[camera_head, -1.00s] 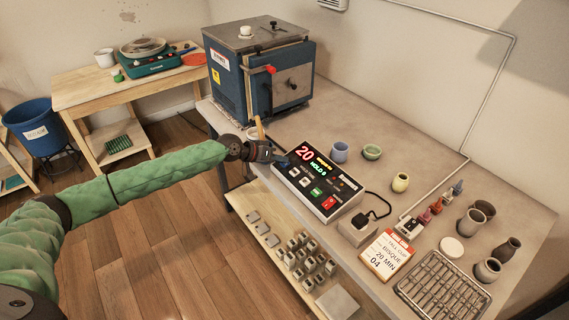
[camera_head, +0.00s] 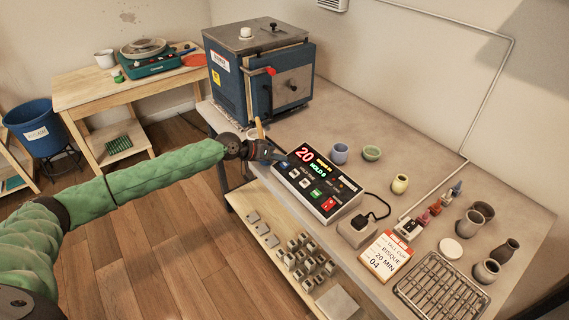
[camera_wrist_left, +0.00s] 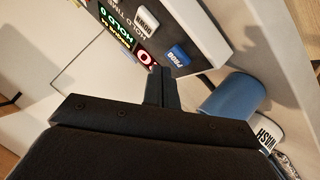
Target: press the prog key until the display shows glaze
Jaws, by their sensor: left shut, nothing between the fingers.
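The control box (camera_head: 322,190) sits on the bench, with a lit display (camera_head: 314,162) at its far left end. The display shows a red 20, an orange line too small to read surely, and a green line reading HOLD 0. The blue PROG key (camera_wrist_left: 178,55) shows clearly in the left wrist view, and at the box's left edge in the head view (camera_head: 285,165). My left gripper (camera_head: 286,158) is shut and empty, its fingertips (camera_wrist_left: 163,71) close beside the PROG key. I cannot tell their height above the panel. My right gripper is not in view.
A blue kiln (camera_head: 235,80) stands behind the box. Blue (camera_head: 340,153), green (camera_head: 372,152) and yellow (camera_head: 400,183) cups stand beyond it. A card (camera_head: 387,256) reading TALL CUP, BISQUE, 20 MIN, 04 lies right of a plug block (camera_head: 357,230). A blue cup (camera_wrist_left: 235,97) is near my fingers.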

